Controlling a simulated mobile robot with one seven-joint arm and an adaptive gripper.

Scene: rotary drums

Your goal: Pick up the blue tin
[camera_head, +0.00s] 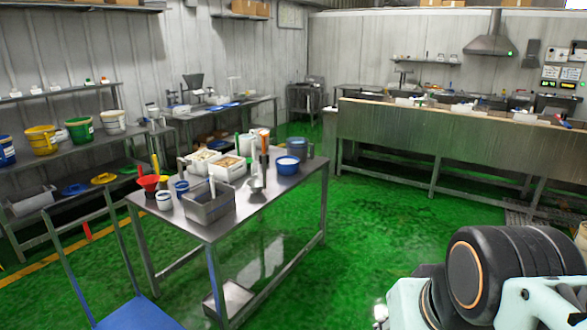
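A steel table (228,222) stands in the middle left. A smaller blue and white container (182,188) stands near the left end, beside a white tub (164,200). I cannot tell which of these is the blue tin. My arm shows at the lower right, well apart from the table. My gripper is not in view.
A grey metal bin (208,205), white boxes (228,168) and a red funnel (148,182) crowd the table. A blue chair (138,314) stands at its front left. Shelves with buckets line the left wall. The green floor (375,230) right of the table is clear.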

